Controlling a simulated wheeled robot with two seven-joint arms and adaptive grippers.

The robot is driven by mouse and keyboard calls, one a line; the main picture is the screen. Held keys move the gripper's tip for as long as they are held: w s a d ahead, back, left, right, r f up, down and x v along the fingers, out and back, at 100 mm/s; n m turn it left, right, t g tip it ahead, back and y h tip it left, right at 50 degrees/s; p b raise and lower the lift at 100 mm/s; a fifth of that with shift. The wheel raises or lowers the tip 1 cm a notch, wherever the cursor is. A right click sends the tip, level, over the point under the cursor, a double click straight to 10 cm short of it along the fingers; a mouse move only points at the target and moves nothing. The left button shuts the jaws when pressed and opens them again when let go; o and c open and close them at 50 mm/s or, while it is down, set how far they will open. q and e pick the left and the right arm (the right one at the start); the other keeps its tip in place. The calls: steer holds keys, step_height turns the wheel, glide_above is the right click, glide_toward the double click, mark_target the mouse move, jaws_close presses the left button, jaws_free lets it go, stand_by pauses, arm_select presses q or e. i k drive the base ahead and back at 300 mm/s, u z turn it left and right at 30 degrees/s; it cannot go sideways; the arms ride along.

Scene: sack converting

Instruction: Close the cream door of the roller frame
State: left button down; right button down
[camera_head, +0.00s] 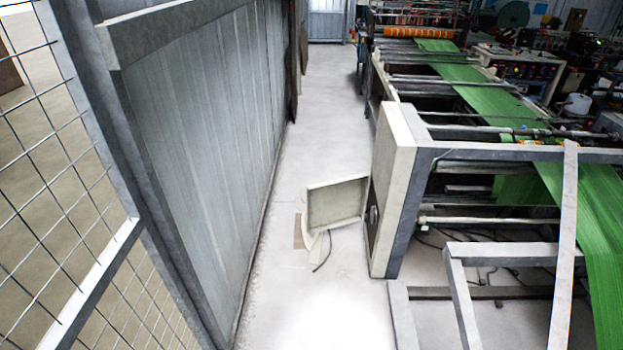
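The cream door (337,202) stands open beside the roller frame (397,190). It is a shallow panel with a raised rim, and it sticks out to the left of the frame's cream end into the aisle. Whether the door's hinge edge touches the frame is hard to tell. Neither of my grippers is in view.
A grey corrugated wall (205,130) and a wire mesh panel (60,170) line the left. Green sheeting (592,220) runs over the rollers at right. Grey beams (510,250) stand front right.

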mark_target(331, 204)
steer(key=z, duration=0.1)
steer(key=i, duration=2.55)
steer(key=z, duration=0.25)
